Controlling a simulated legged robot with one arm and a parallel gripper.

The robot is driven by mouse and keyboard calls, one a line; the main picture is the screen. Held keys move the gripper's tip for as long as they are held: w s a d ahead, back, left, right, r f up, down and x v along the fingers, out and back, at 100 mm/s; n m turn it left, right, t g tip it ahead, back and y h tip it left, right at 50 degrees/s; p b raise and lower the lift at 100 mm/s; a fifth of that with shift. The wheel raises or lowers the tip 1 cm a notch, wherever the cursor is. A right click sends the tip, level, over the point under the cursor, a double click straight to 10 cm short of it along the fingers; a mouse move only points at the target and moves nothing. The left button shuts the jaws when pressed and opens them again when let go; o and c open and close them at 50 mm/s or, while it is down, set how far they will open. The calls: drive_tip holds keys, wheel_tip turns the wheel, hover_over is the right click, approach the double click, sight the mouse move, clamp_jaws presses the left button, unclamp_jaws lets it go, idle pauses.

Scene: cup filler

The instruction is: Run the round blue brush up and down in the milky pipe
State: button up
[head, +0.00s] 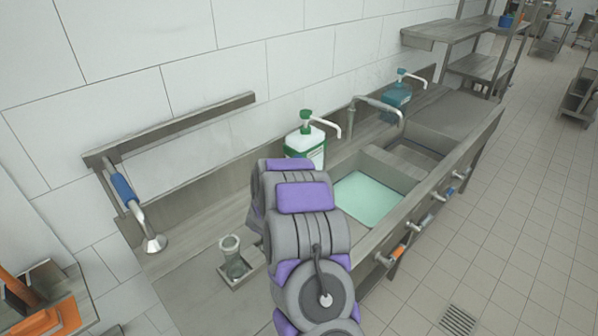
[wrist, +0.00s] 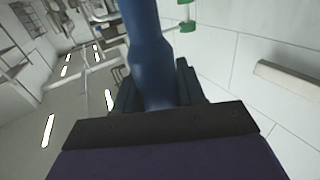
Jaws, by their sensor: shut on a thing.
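The round blue brush shows in the wrist view as a thick blue handle (wrist: 147,60). My gripper (wrist: 157,88) is shut on this handle, which runs up out of the top of the picture. The brush's far end is out of view. In the head view my arm hides the gripper and brush. The milky pipe (head: 232,258) looks like a short, cloudy, translucent tube. It stands upright in a small square metal holder on the steel counter, left of my arm.
A sink basin with pale green water (head: 368,198) lies right of my arm. A white-and-green pump bottle (head: 305,145), a tap (head: 378,102) and a teal pump bottle (head: 397,94) stand behind. A blue-gripped sprayer (head: 124,190) hangs at left from a wall rail (head: 180,124).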

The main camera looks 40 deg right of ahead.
drive_tip(key=shift+r+p, duration=2.05)
drive_tip(key=shift+r, duration=1.95)
drive_tip(key=shift+f, duration=0.15)
wheel_tip(320, 180, down, 8)
drive_tip(key=b, duration=0.3)
drive_tip(key=shift+r+p, duration=2.1)
drive_tip(key=shift+r, duration=2.15)
